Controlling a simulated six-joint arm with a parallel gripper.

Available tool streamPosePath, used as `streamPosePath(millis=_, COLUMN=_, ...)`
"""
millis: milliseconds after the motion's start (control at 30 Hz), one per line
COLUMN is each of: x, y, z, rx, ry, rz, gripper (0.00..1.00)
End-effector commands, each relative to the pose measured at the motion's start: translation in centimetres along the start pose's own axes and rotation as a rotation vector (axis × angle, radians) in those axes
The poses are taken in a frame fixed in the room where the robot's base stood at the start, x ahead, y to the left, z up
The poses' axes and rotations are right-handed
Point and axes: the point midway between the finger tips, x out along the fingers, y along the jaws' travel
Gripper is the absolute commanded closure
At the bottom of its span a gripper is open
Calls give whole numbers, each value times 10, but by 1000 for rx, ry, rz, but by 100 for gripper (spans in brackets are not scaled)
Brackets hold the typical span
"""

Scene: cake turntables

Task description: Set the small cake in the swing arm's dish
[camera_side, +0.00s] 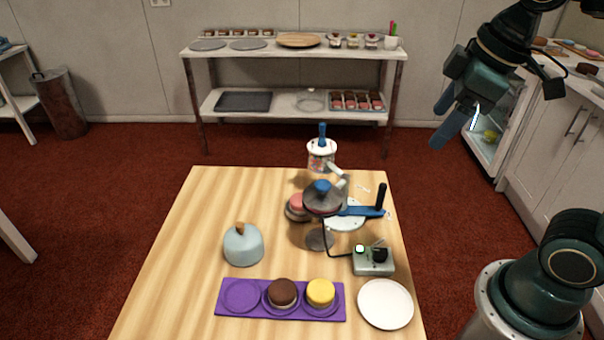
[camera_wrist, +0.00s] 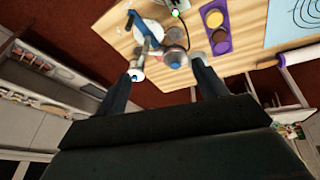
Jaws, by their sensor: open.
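A brown small cake (camera_side: 282,291) and a yellow one (camera_side: 320,291) sit in a purple tray (camera_side: 231,311); its left round recess is empty. Both cakes show in the wrist view (camera_wrist: 219,36). A pink cake (camera_side: 296,202) stands behind, partly hidden by a grey domed piece (camera_side: 324,201) with a blue knob. A blue swing arm (camera_side: 362,211) with a black upright handle crosses a white turntable (camera_side: 347,223). I cannot make out its dish. My gripper (camera_side: 436,127) is open and empty, high above the table's right side; its two fingers frame the wrist view (camera_wrist: 160,85).
A light blue dome (camera_side: 243,247) stands left on the table. A white plate (camera_side: 386,304) lies front right, near a grey-green switch box (camera_side: 373,261). A white pot (camera_side: 321,158) with a blue handle is at the back. The table's left back is clear.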

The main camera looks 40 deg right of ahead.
Motion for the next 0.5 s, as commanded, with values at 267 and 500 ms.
streamPosePath(millis=267, x=0, y=-14, z=47, rx=347, ry=91, rz=52, gripper=29)
streamPosePath(millis=500, x=3, y=-18, z=61, rx=462, ry=122, rz=63, gripper=29)
